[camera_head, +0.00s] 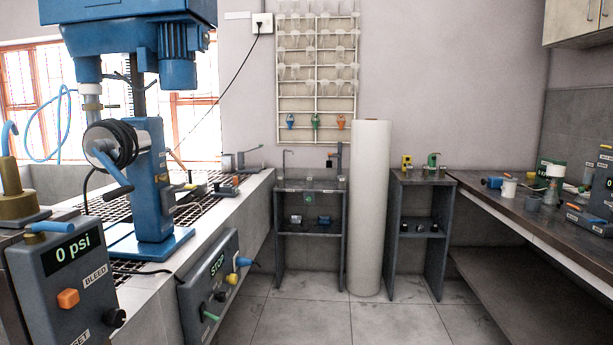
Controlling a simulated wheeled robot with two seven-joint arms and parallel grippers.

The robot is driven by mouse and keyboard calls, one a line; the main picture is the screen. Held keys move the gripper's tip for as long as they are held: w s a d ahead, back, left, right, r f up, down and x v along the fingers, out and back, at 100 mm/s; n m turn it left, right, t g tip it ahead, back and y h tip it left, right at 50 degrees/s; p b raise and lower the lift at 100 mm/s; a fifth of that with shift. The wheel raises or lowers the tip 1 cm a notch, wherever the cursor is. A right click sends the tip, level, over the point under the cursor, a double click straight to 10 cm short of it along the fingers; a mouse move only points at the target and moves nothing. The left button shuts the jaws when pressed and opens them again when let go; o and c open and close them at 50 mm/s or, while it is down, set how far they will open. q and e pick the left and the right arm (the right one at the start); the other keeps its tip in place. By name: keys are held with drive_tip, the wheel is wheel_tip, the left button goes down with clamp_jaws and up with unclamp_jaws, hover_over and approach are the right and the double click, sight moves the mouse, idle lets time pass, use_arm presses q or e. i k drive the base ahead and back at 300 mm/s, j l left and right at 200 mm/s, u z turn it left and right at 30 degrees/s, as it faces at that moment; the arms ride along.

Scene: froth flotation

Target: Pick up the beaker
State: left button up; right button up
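I cannot tell for certain which vessel is the beaker. Farther right is a white funnel-shaped vessel (554,171). Pale, clear vessels hang on the wall rack (317,112) at the back, too small to make out. Neither of my grippers shows in this view.
A large blue machine (155,190) stands on the tiled bench at the left, with a grey box reading 0 psi (78,292) in front. Two small grey shelves flank a tall white column (371,210). The floor (320,325) in the middle is clear.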

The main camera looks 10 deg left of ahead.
sight(281, 178)
drive_tip(key=i+j, duration=0.15)
drive_tip(key=i, duration=0.35)
drive_tip(key=i+j, duration=0.2)
drive_tip(key=i, duration=0.3)
drive_tip(key=i+j, duration=0.15)
drive_tip(key=i, duration=0.35)
drive_tip(key=i+j, duration=0.2)
drive_tip(key=i, duration=0.25)
drive_tip(key=i+j, duration=0.15)
drive_tip(key=i, duration=0.35)
